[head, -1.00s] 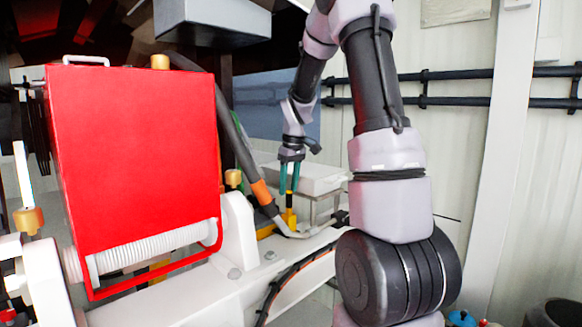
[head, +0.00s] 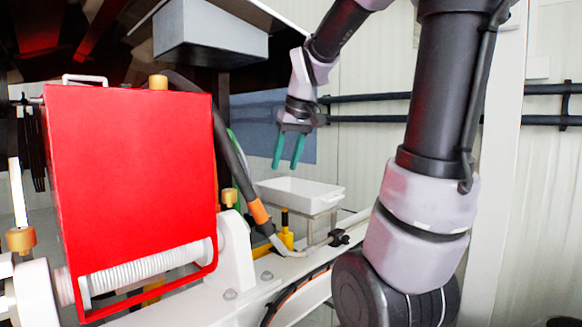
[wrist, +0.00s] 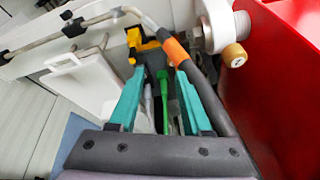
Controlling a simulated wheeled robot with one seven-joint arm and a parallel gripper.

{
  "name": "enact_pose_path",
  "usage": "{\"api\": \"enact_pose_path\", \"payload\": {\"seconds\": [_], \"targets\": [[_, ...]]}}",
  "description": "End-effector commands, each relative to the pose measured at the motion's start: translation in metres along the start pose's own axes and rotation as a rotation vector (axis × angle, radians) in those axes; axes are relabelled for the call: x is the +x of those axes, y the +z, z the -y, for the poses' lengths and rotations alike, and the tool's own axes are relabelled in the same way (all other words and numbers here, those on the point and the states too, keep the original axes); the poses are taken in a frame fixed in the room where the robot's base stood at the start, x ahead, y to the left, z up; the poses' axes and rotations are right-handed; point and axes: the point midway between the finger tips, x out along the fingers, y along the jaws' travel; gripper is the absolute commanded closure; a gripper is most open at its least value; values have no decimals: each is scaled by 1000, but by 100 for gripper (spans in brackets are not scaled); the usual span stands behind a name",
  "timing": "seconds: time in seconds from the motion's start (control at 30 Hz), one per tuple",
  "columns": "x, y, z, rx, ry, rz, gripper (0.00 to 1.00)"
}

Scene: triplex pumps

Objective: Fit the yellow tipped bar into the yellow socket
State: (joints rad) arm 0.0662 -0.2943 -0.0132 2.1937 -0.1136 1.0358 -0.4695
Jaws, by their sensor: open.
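A yellow piece (head: 286,240) stands beside the white beam, with a short dark upright post in it. It also shows in the wrist view (wrist: 148,44), beyond my fingertips. I cannot tell whether it is the socket. My gripper (head: 286,165) is open and empty, with its teal fingers pointing down, above the white tray's left end in the head view. In the wrist view my gripper (wrist: 160,72) has its fingers apart, with thin green and pale upright shapes seen between them, farther off. I cannot clearly make out a yellow-tipped bar.
A white tray (head: 333,195) stands on a small stand. A dark hose with an orange band (head: 259,211) runs down close to the gripper's left. A large red guard (head: 130,190) fills the left. A grey box (head: 210,35) hangs above.

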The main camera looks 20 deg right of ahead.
Motion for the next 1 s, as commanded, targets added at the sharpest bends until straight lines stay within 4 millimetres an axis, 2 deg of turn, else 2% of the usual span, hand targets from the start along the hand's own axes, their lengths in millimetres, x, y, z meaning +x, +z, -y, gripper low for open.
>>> {"api": "enact_pose_path", "payload": {"seconds": [0.03, 0.2, 0.4, 0.6, 1.0], "targets": [[-11, 15, 8, 40, -8, -35, 51], [-33, 60, 28, 200, -47, -132, 51], [-43, 99, 41, 338, -95, -207, 51], [-44, 112, 45, 390, -115, -229, 51], [-44, 112, 45, 391, -115, -229, 51]]}}
